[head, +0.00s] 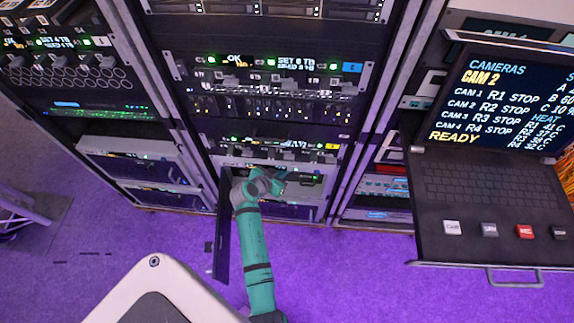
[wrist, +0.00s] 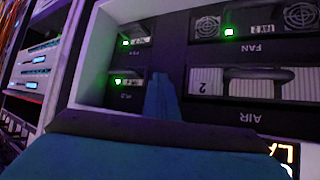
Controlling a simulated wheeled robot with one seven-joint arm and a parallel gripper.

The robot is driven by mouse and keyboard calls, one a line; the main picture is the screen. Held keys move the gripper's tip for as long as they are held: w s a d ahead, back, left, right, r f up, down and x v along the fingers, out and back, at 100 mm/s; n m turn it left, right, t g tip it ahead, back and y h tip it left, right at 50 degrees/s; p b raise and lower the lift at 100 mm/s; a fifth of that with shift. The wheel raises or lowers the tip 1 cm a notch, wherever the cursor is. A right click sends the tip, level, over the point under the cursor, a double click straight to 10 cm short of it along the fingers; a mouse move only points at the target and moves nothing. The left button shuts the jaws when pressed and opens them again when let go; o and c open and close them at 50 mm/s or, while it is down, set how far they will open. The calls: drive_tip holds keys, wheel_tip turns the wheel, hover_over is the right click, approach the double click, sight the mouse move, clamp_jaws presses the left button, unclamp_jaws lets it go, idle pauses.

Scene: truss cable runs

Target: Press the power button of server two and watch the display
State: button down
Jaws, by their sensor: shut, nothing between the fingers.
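My gripper (head: 276,182) is at the low front of the middle rack, by a pale-framed unit (head: 318,166) at the end of my teal arm. In the wrist view its teal fingers (wrist: 163,98) are together and empty, in front of the unit's dark front. Whether they touch it I cannot tell. That front has modules with green lights, among them a fan module (wrist: 262,22) and a pale air panel (wrist: 250,88) marked 2. I cannot make out a power button or a server two label.
A dark door panel (head: 222,232) stands open left of my arm. A console (head: 490,150) on the right reads CAM 2 and READY, with several coloured keys below. Lit displays (head: 297,64) are higher in the middle rack. Purple floor (head: 360,285) is clear in front.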

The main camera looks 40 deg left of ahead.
drive_tip(key=shift+s+d+r, duration=0.1)
drive_tip(key=shift+d, duration=0.1)
drive_tip(key=shift+s+d, duration=0.45)
drive_tip(key=shift+s, duration=0.35)
drive_tip(key=shift+s+d, duration=0.4)
drive_tip(key=shift+s, duration=0.45)
drive_tip(key=shift+s+d, duration=0.45)
drive_tip(key=shift+s, duration=0.35)
drive_tip(key=shift+w, duration=0.2)
